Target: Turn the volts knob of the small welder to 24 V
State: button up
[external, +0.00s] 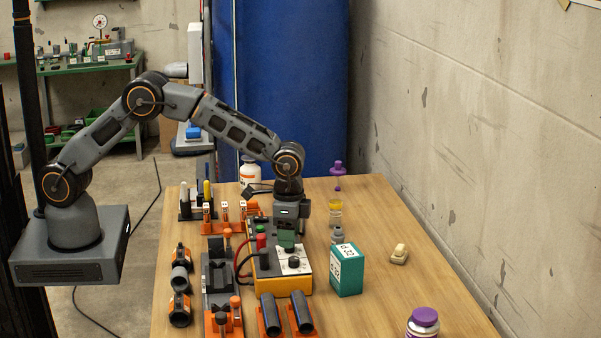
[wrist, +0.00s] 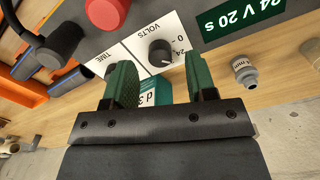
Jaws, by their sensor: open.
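The small welder (external: 282,286) stands on the wooden table, with a yellow-orange body and a white top panel. Its black volts knob (wrist: 163,53) shows in the wrist view on the white panel, beside the printed words VOLTS, 0 and 24. A pale pointer mark is on the knob, but I cannot tell its exact setting. The knob also shows in the external view (external: 293,263). My gripper (wrist: 158,68) is open above the panel, its green fingers to either side of the knob in the wrist view and apparently apart from it. A green sign (wrist: 240,16) reads 24 V 20 s.
A teal box (external: 347,272) stands right of the welder. Black pipes in orange holders (external: 285,314) lie in front, and a grey-orange clamp fixture (external: 217,282) is to the left.

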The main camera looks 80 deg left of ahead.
notch_tip(320, 180, up, 12)
jog(key=shift+f, duration=0.2)
dwell(0.6)
